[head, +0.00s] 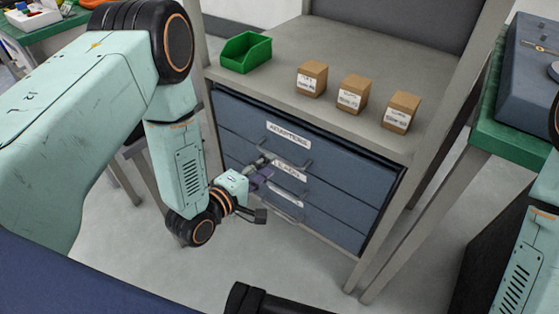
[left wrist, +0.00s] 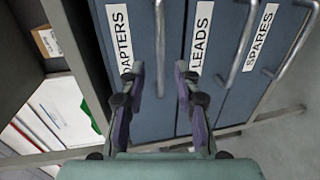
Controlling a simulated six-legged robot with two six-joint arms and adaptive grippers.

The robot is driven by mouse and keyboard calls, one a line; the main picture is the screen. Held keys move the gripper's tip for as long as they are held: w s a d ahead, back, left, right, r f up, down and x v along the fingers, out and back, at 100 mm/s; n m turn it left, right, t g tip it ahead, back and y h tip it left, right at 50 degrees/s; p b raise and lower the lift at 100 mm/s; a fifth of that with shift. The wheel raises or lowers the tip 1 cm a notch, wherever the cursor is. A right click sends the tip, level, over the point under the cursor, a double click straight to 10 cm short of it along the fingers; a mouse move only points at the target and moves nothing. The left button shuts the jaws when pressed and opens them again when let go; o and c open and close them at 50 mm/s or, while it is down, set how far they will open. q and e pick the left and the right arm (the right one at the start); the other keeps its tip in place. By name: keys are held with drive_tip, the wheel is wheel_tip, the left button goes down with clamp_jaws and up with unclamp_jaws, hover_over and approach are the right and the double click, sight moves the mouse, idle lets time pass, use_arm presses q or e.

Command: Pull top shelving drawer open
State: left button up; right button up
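The grey rack's top drawer (head: 345,158) is blue, has a white "ADAPTERS" label and appears shut, its front level with the drawers below. In the left wrist view its metal bar handle (left wrist: 160,48) shows between my fingers. My left gripper (head: 262,172) is in front of the drawers, near the top handle's left part, and partly hides the fronts. In the left wrist view my left gripper (left wrist: 158,75) is open, one finger on each side of the handle, with a gap on both sides. I cannot tell the depth between fingertips and handle. My right gripper is not in view.
Below are the "LEADS" drawer (left wrist: 208,100) and "SPARES" drawer (left wrist: 240,105), both with bar handles. The rack top (head: 330,60) carries a green bin (head: 246,52) and three small labelled boxes (head: 352,94). A green-topped bench (head: 500,135) stands at right. The floor before the drawers is clear.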

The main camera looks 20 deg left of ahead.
sight(279, 160)
use_arm(q)
drive_tip(key=b+x, duration=0.2)
drive_tip(key=x, duration=0.3)
drive_tip(key=shift+w+d+f, duration=0.15)
drive_tip(key=shift+d+f, duration=0.05)
drive_tip(key=shift+w+d+r, duration=0.1)
drive_tip(key=shift+w+d, duration=0.1)
drive_tip(key=shift+d, duration=0.05)
drive_tip(key=shift+a, duration=0.1)
drive_tip(key=shift+c, duration=0.8)
clamp_jaws()
